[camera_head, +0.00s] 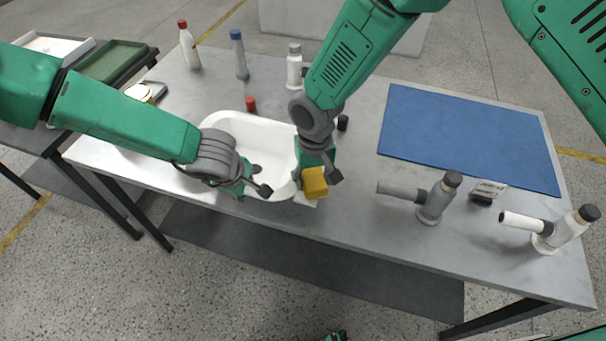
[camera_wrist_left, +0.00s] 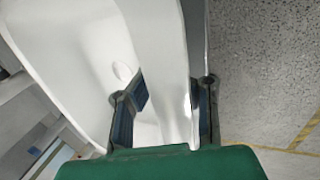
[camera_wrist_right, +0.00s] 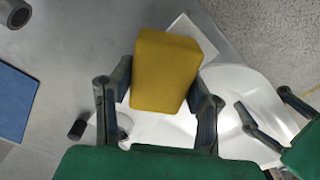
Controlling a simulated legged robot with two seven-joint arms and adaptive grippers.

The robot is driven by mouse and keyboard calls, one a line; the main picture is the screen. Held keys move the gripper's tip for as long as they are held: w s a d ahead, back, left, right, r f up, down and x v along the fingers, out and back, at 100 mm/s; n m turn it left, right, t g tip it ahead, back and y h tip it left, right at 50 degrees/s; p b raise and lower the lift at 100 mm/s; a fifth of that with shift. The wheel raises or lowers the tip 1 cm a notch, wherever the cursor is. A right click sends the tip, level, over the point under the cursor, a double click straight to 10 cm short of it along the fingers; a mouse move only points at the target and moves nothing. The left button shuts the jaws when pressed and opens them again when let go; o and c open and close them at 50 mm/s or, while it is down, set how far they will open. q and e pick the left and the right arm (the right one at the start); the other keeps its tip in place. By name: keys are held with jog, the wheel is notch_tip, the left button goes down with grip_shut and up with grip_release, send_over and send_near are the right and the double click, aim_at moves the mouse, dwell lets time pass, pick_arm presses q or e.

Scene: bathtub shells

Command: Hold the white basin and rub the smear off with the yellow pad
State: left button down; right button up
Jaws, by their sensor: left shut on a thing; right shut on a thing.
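The white basin (camera_head: 268,143) sits on the grey table near its front left edge. My left gripper (camera_head: 262,180) is shut on the basin's front wall; the left wrist view shows one finger inside and one outside the wall (camera_wrist_left: 165,60). My right gripper (camera_head: 318,174) is shut on the yellow pad (camera_head: 315,183), which is over the basin's right end. In the right wrist view the pad (camera_wrist_right: 165,70) sits between the fingertips. I cannot make out the smear. Whether the pad touches the basin is unclear.
A blue mat (camera_head: 465,135) covers the right rear of the table. Bottles (camera_head: 190,48) stand along the back. A red cap (camera_head: 251,104) is behind the basin.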

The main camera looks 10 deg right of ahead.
jog(key=shift+r, duration=4.05)
pick_arm(q)
jog(key=c, duration=1.3)
grip_release()
pick_arm(e)
jog(key=shift+w+a, duration=0.1)
pick_arm(q)
jog(key=v, duration=0.6)
jog(key=shift+a+r, duration=0.15)
jog(key=shift+r, duration=0.15)
jog(key=shift+s+a+r, duration=0.1)
jog(key=shift+s+r, duration=0.2)
jog(key=shift+r, duration=0.25)
